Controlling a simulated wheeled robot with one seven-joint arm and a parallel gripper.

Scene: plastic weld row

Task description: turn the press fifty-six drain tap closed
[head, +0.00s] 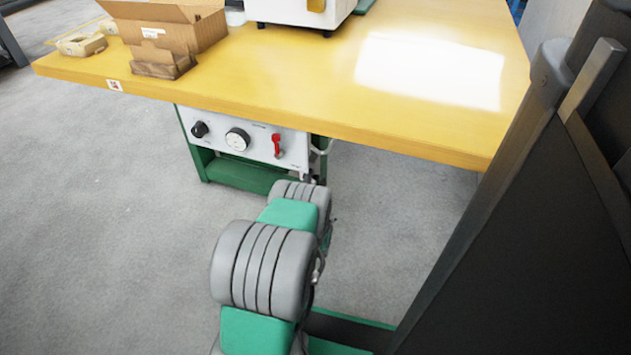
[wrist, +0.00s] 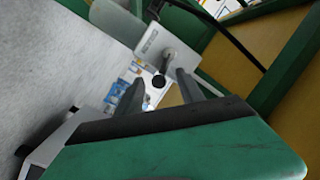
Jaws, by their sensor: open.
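In the head view, a white panel (head: 240,142) hangs under the front edge of the yellow table. A red tap lever (head: 277,145) stands upright on its right part, beside a round gauge (head: 238,139). I cannot read which press it belongs to. In the wrist view my gripper (wrist: 160,78) is open, with its two grey fingers apart. A small round black end (wrist: 158,81) shows between or beyond the fingertips; I cannot tell what it belongs to. No red lever shows in the wrist view. My arm hides the gripper in the head view.
A black knob (head: 200,129) is at the panel's left. The yellow table (head: 330,70) carries an open cardboard box (head: 170,30) and a white machine (head: 300,12). A dark upright structure (head: 540,220) fills the right side. Grey floor (head: 90,220) is open at left.

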